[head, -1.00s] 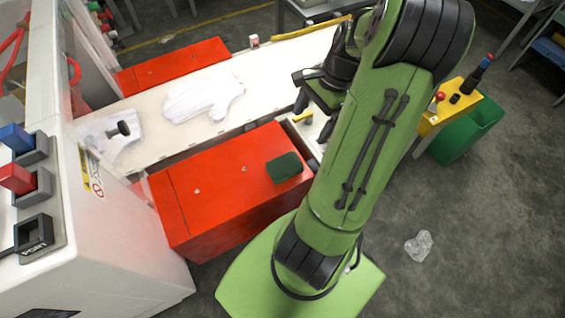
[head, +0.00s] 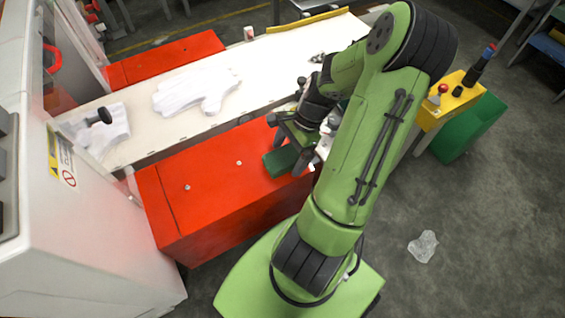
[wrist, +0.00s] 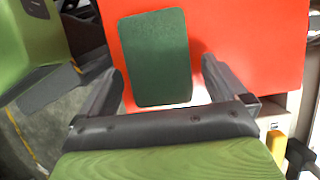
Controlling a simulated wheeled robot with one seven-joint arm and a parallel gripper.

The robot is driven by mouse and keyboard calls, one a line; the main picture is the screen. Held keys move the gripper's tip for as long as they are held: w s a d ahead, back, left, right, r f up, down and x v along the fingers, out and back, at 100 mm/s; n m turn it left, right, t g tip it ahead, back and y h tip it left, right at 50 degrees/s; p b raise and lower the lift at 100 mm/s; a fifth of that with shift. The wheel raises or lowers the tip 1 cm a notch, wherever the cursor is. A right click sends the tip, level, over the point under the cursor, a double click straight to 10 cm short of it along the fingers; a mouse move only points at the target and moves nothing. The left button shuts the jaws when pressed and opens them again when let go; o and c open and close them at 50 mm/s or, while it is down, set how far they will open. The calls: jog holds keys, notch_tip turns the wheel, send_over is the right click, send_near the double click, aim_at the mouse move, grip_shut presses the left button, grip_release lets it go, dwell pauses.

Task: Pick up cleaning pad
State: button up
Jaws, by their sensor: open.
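The cleaning pad (head: 281,161) is a dark green rounded rectangle lying flat on the near red box (head: 215,185), towards its right end. In the wrist view the pad (wrist: 155,58) lies ahead of and between my two fingers, on the red surface. My gripper (head: 285,140) is open and empty, with its fingers close to the pad in the head view. In the wrist view my gripper (wrist: 162,85) has its fingers apart, one on each side of the pad's lower end. I cannot tell the exact height of the fingertips above the box.
A white conveyor (head: 250,95) runs behind the near red box, with white gloves (head: 195,92) on it. A white machine (head: 95,230) stands at the left. A yellow control box (head: 452,100) stands at the right. A crumpled clear film (head: 423,246) lies on the floor.

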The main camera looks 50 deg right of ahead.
aim_at(289, 154)
jog(key=shift+r, duration=0.1)
jog(key=shift+c, duration=0.2)
jog(key=c, duration=1)
jog(key=shift+c, duration=0.2)
notch_tip(289, 154, up, 10)
jog(key=p, duration=0.4)
jog(key=shift+p, duration=0.3)
